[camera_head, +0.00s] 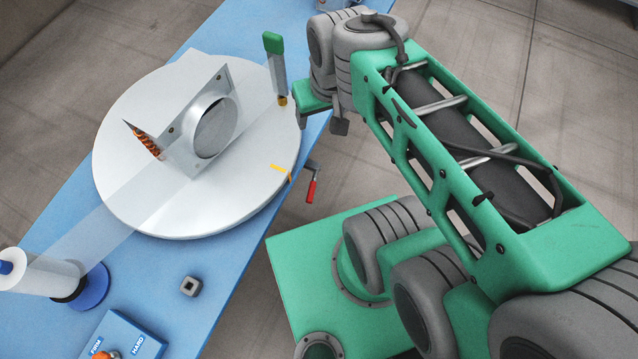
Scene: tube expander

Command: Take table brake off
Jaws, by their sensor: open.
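The round white turntable (225,205) lies on the blue bench. At its right edge is a clamp-like lever with a red handle (312,188), which looks like the table brake. Its metal arm reaches toward the turntable's rim, close to a yellow mark (279,171) there. Whether it presses on the rim is too small to tell. My gripper (322,122) is above and slightly right of the lever in the picture, apart from it. Its two grey fingers point down, open, with nothing seen between them.
A metal plate with a round duct (178,148) stands on the turntable, with clear film running from a roll (38,272). A green-topped tool (275,68) stands near my gripper.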

